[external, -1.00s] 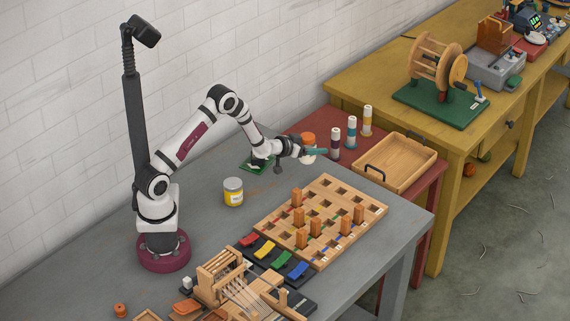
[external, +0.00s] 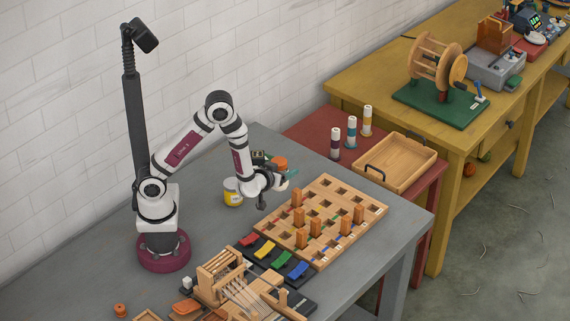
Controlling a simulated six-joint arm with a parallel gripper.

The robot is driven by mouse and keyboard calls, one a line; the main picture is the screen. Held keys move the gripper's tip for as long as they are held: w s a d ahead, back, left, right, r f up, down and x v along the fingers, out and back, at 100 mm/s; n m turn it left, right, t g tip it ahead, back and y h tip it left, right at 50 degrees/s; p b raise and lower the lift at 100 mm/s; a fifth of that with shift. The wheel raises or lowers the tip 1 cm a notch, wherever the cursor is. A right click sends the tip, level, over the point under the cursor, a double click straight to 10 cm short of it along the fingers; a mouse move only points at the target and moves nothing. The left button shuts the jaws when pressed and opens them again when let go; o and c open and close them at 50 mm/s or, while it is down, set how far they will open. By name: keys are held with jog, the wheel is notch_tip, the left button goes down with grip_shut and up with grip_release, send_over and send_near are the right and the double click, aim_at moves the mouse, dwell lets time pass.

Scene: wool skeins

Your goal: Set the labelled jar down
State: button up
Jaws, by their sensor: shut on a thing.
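My gripper (external: 286,176) is shut on a jar with an orange lid (external: 280,162). It holds the jar over the grey table, just behind the left back corner of the wooden peg board. The jar's pale body is mostly hidden by the gripper, and I cannot read a label on it. Whether its base touches the table cannot be told. A second jar with a yellow label (external: 232,196) and grey lid stands upright on the table, left of the gripper and partly hidden by my arm.
The wooden board (external: 333,190) with several orange pegs lies to the right. Coloured pads (external: 281,259) and a small loom (external: 221,273) are in front. Several thread spools (external: 352,132) and a wooden tray (external: 411,155) stand on the red table. The grey table (external: 185,292) has clear patches.

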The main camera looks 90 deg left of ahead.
jog(key=a+f, duration=0.2)
jog(key=a, duration=0.1)
jog(key=s+a+f, duration=0.1)
jog(key=a+f, duration=0.1)
jog(key=a, duration=0.1)
jog(key=a+f, duration=0.2)
jog(key=a, duration=0.2)
jog(key=shift+s+a+f, duration=0.1)
jog(key=shift+s+f, duration=0.1)
jog(key=shift+s, duration=0.1)
jog(key=shift+f, duration=1.95)
jog(key=o, duration=1.6)
jog(key=shift+f, duration=0.1)
jog(key=v, duration=1.2)
jog(key=shift+w+a, duration=0.1)
